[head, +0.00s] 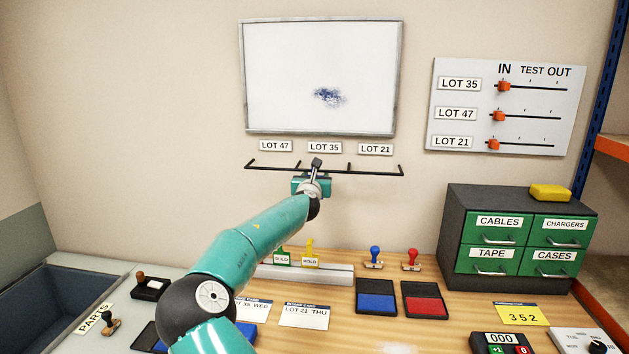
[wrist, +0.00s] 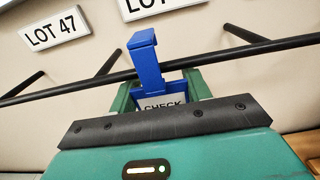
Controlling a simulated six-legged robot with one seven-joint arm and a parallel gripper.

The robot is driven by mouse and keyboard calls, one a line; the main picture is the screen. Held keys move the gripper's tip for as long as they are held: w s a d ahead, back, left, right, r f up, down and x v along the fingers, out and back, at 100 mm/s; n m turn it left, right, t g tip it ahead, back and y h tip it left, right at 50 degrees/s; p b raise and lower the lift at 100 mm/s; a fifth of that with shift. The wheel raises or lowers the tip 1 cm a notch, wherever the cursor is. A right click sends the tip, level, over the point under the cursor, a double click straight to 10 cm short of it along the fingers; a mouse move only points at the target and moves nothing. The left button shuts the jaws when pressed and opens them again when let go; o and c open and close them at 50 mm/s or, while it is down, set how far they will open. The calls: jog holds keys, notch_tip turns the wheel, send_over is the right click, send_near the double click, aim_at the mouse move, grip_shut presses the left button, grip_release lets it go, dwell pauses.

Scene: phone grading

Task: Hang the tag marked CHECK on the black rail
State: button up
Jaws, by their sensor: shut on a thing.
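The CHECK tag (wrist: 163,103) is blue with a tall hooked top and a white label, partly hidden behind my gripper's dark front edge. My gripper (wrist: 160,92) is shut on it, with a green finger on each side. The black rail (wrist: 75,87) crosses the wrist view, and the tag's hook stands in front of it and rises above it. I cannot tell whether the hook is over the rail or touches it. In the head view my gripper (head: 312,184) is at the middle of the rail (head: 375,172), below the LOT 35 label (head: 325,147). The tag is not clear there.
The LOT 47 (head: 275,146) and LOT 21 (head: 376,149) labels are on the wall above the rail. A green tag (head: 282,257) and a yellow tag (head: 310,258) stand on a pale holder (head: 335,273) below. Rail posts (wrist: 107,64) reach the wall. No other tag shows on the rail.

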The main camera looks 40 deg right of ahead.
jog(key=shift+w+d+f, duration=0.15)
jog(key=shift+d+f, duration=0.05)
jog(key=shift+f, duration=0.3)
jog(key=shift+w+d+f, duration=0.15)
jog(key=shift+f, duration=0.3)
jog(key=o, duration=1)
jog(key=shift+s+a, duration=0.1)
jog(key=v, duration=1.3)
jog(key=shift+a, duration=0.25)
jog(key=shift+s, duration=0.15)
